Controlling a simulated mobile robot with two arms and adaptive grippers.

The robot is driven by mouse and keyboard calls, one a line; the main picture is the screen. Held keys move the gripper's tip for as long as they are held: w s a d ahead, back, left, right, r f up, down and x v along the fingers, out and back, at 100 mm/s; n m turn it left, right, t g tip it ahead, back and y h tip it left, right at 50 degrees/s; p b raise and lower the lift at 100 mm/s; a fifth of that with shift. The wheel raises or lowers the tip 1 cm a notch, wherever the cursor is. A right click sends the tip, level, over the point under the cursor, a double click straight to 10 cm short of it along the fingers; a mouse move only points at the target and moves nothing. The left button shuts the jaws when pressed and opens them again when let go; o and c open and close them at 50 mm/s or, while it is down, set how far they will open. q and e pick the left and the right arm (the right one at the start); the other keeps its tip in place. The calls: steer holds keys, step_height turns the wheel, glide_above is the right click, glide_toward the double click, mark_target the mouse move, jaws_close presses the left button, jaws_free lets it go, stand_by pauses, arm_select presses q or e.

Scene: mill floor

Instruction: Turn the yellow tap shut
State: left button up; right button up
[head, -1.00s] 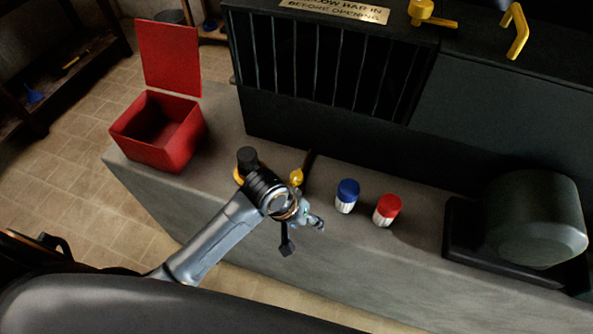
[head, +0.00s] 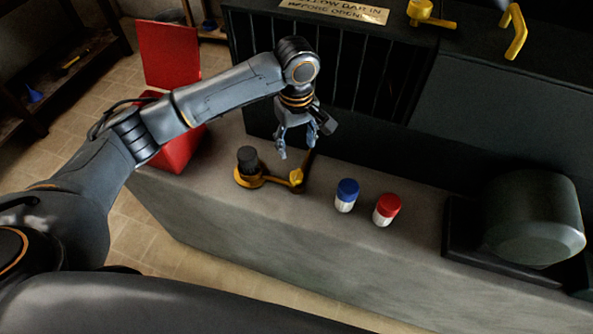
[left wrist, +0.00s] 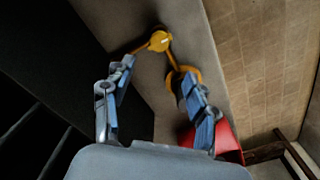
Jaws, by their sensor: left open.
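A yellow fitting (head: 265,181) lies on the grey bench, with a black cylinder (head: 247,160) at its left end and a round yellow hub (head: 297,178) at its right end. In the left wrist view the hub (left wrist: 160,41) shows a pale mark, and a yellow ring (left wrist: 174,82) surrounds the dark cylinder. A yellow lever (head: 430,18) sits on the dark machine top. I cannot tell which yellow part is the tap. My left gripper (head: 298,149) is open and empty, pointing down above and just behind the hub, apparently touching nothing. My right gripper is not in view.
A blue-capped jar (head: 347,195) and a red-capped jar (head: 387,210) stand right of the fitting. A dark barred machine (head: 340,65) rises behind it. An open red box (head: 180,150) is partly hidden by my left arm. A yellow handle (head: 516,32) stands at the top right.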

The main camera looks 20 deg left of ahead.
mark_target(297, 175)
arm_select(q)
step_height(297, 175, down, 12)
steer(key=shift+f, duration=0.1)
stand_by(0.4)
